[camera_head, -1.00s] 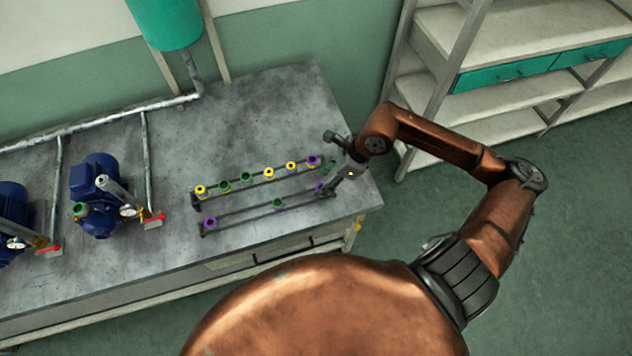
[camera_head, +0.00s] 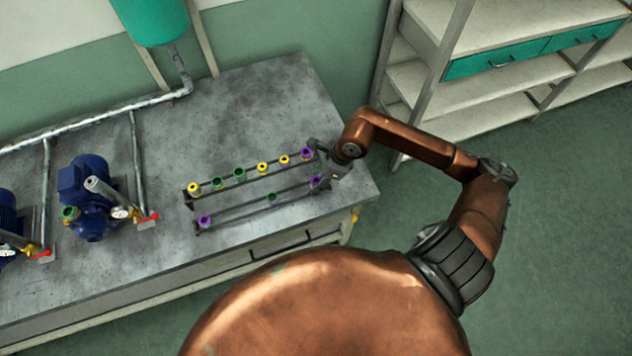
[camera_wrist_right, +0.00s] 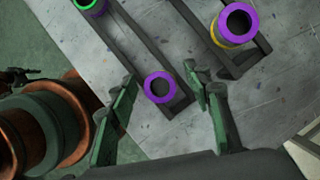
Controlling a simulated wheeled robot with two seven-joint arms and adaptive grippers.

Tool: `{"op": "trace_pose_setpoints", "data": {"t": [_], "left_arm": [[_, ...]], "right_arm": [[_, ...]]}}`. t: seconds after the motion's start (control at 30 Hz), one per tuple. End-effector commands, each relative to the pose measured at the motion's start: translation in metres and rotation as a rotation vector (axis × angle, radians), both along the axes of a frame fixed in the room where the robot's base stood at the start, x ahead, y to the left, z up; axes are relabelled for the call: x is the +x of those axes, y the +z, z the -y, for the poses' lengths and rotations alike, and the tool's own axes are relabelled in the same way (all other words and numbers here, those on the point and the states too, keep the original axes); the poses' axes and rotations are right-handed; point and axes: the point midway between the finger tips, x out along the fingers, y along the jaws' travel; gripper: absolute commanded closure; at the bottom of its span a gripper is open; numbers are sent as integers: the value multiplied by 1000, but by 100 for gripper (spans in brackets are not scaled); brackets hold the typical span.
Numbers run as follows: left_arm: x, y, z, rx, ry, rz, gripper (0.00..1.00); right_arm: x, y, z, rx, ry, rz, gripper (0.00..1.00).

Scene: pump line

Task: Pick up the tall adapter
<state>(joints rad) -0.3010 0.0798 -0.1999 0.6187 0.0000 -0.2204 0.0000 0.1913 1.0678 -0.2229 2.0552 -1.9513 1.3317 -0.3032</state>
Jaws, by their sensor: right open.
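Adapters with purple, green and yellow tops stand in two rail racks on the bench; I cannot tell for sure which is the tall one. A purple-topped adapter (camera_head: 316,182) stands at the right end of the front rack (camera_head: 240,208); in the right wrist view it (camera_wrist_right: 160,87) appears between my fingertips. A purple-topped adapter (camera_head: 306,154) with yellow below its rim ends the back rack; it also shows in the right wrist view (camera_wrist_right: 236,25). My right gripper (camera_wrist_right: 161,80) is open and empty, at the racks' right end. My left gripper is out of view.
Blue pumps (camera_head: 88,195) with red-handled valves stand at the left of the bench (camera_head: 260,105). A pipe (camera_head: 100,118) runs along the back below a green tank (camera_head: 150,18). Shelves (camera_head: 480,70) stand at the right. The bench behind the racks is clear.

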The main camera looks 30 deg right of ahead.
Motion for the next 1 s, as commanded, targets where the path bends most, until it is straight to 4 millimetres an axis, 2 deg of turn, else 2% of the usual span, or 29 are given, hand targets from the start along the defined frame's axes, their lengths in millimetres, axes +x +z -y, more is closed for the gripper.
{"op": "trace_pose_setpoints", "data": {"t": [0.07, 0.67, 1.0], "left_arm": [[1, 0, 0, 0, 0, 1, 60], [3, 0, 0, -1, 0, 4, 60], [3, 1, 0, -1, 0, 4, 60]], "right_arm": [[0, 0, 0, 0, 0, 0, 57], [0, 0, 0, 1, 0, -1, 98], [0, 5, 0, 1, 1, 1, 98]]}}
